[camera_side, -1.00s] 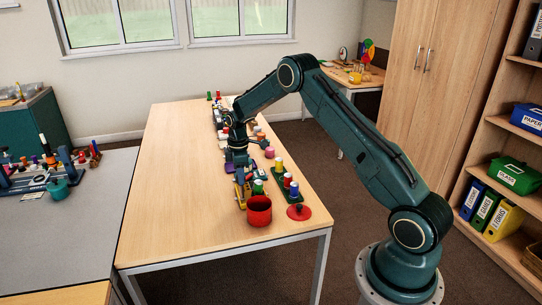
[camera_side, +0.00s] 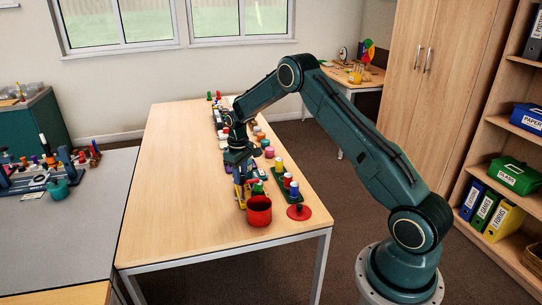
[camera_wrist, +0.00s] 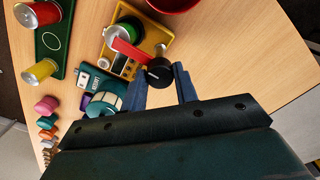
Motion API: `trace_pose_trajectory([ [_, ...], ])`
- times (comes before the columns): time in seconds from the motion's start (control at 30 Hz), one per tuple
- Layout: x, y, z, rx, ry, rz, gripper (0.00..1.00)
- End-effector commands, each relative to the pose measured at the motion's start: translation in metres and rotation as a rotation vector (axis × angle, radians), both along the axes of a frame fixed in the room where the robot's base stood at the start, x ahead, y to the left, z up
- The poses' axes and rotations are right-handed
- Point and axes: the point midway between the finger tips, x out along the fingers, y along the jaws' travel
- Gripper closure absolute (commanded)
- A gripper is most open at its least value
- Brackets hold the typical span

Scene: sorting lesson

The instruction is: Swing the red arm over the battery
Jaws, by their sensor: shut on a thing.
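A yellow device (camera_wrist: 150,50) stands on the table in the wrist view. Its red arm (camera_wrist: 128,49) runs from a silver post (camera_wrist: 112,38) to a black knob (camera_wrist: 160,72). My gripper (camera_wrist: 161,78) is shut on the knob, a blue finger on each side of it. A green round thing (camera_wrist: 131,24) stands on the device beside the red arm, not under it; I cannot tell for sure that it is the battery. In the side view my gripper (camera_side: 240,168) is low over the near part of the table, hiding much of the device.
A red pot (camera_side: 259,211) stands close to the device. A teal device with a drum (camera_wrist: 105,98) is beside it. A green tray (camera_wrist: 52,40) holds a red can (camera_wrist: 38,14) and a yellow can (camera_wrist: 40,71). The table's left half (camera_side: 180,180) is clear.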

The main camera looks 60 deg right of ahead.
Motion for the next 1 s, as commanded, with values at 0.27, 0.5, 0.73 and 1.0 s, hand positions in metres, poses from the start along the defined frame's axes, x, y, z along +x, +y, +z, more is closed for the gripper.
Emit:
trace_pose_trajectory([
  [0.27,-0.0005,-0.0005,0.0004,0.000,0.001,-0.017,0.93],
  [0.5,-0.0005,-0.0005,0.0003,0.000,0.001,-0.016,0.59],
  [0.73,-0.0003,-0.0002,0.0002,0.000,0.001,-0.014,0.49],
  [1.0,0.0000,-0.0001,0.0042,0.000,0.000,-0.013,0.49],
])
